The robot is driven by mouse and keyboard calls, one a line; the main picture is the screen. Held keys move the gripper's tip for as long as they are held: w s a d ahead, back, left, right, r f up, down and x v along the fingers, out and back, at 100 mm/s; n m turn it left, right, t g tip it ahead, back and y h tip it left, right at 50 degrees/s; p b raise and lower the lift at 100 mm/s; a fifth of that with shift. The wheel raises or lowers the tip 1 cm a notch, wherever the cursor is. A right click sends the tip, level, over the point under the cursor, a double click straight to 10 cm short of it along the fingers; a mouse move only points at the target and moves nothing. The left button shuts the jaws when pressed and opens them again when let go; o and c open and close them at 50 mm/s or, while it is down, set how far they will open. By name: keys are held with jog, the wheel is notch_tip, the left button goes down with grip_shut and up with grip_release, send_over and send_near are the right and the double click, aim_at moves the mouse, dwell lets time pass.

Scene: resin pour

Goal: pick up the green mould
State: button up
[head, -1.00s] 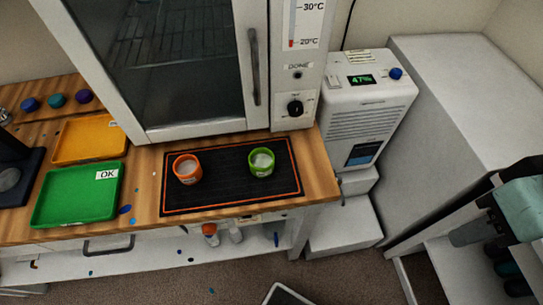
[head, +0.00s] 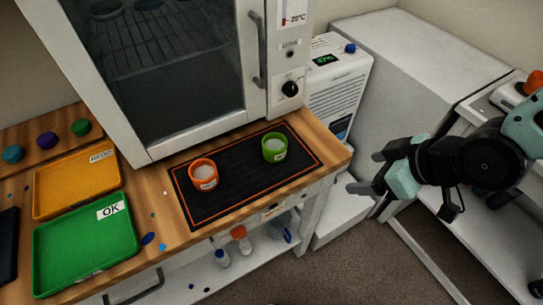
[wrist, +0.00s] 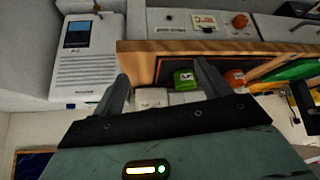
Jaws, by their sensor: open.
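The green mould (head: 274,147) is a small round cup with pale contents and a label. It stands upright on the right part of the black mat (head: 232,197) with an orange border. It also shows in the wrist view (wrist: 184,78), between my fingers in the picture but beyond them. An orange mould (head: 203,174) stands left of it on the same mat. My gripper (head: 364,172) is open and empty, off the bench's right end, to the right of the green mould and apart from it.
A large oven (head: 170,70) stands behind the mat. A green tray (head: 85,245) and a yellow tray (head: 75,185) lie at the left. A white dehumidifier-like unit (head: 335,90) stands right of the bench. Bottles (head: 240,238) sit on the shelf below.

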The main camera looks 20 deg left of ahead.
jog(key=a+f+n+y+b, duration=0.1)
jog(key=a+f+y+b, duration=0.1)
jog(key=a+f+y, duration=0.3)
jog(key=t+y+b, duration=0.2)
jog(key=y+b, duration=0.2)
jog(key=b, duration=0.8)
send_near(284, 153)
jog(key=p+x, duration=0.1)
jog(key=x, duration=0.6)
jog(key=shift+w+a, duration=0.1)
jog(key=shift+a, duration=0.25)
jog(key=shift+f+p+x, duration=0.2)
jog(key=shift+p+x, duration=0.05)
jog(key=shift+x, duration=1.1)
jog(key=shift+f+p+x, duration=0.2)
jog(key=shift+x, duration=1.15)
jog(key=shift+d, duration=0.1)
jog(key=c, duration=1.1)
